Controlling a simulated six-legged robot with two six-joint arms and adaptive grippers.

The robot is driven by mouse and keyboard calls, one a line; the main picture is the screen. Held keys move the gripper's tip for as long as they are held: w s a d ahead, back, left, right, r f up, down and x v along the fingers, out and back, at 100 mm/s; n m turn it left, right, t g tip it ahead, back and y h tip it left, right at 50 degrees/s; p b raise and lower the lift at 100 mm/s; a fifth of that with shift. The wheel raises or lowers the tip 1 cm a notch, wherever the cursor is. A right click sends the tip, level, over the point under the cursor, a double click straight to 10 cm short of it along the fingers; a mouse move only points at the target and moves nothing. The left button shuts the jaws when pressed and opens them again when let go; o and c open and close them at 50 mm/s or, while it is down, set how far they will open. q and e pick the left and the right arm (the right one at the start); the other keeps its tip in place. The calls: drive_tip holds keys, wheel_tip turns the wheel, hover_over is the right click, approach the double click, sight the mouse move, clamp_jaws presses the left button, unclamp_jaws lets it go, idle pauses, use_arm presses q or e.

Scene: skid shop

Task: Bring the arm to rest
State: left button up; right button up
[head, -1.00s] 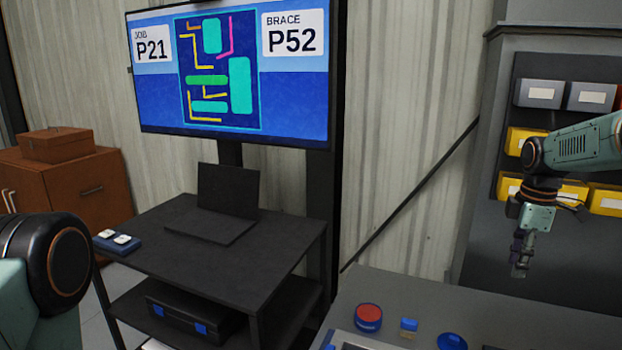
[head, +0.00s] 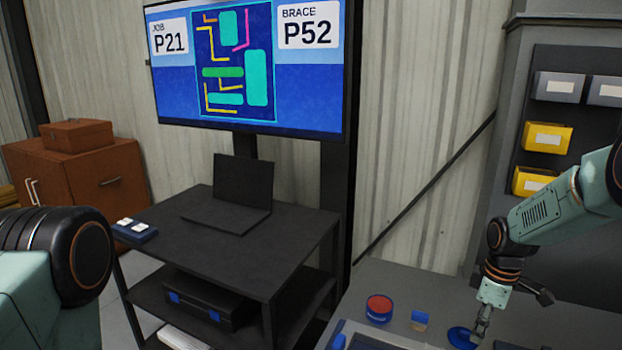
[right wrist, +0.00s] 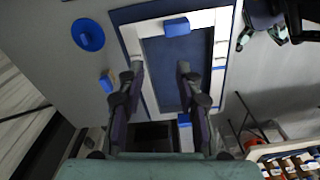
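My right arm comes in from the right in the head view, and its gripper (head: 483,322) points down over the grey worktop, close to the blue round piece (head: 463,338). In the right wrist view the two fingers of this gripper (right wrist: 158,78) stand well apart with nothing between them. Beyond them lies a tray with a white border and blue middle (right wrist: 178,75). My left arm shows only as a teal and black link at the lower left of the head view; its gripper is not seen there.
A red round piece (head: 379,308) and a small blue-topped piece (head: 419,320) sit on the worktop (head: 395,275). Yellow bins (head: 547,137) hang behind my right arm. A black cart (head: 250,235) with a laptop (head: 240,185) stands below a screen (head: 250,70).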

drive_tip(key=s+a+f+m, duration=0.3)
drive_tip(key=s+a+f, duration=0.4)
drive_tip(key=s, duration=0.3)
drive_tip(key=s+a+f+m, duration=0.2)
drive_tip(key=s+a+f, duration=0.45)
drive_tip(key=s, duration=0.25)
drive_tip(key=s+a+m, duration=0.3)
drive_tip(key=s+m, duration=0.2)
drive_tip(key=s, duration=1.4)
use_arm(q)
wheel_tip(320, 180, down, 22)
drive_tip(key=b, duration=2.2)
drive_tip(key=shift+s, duration=0.25)
use_arm(e)
wheel_tip(320, 180, down, 23)
drive_tip(key=shift+d+r, duration=0.2)
drive_tip(key=shift+d, duration=0.05)
drive_tip(key=shift+w, duration=0.1)
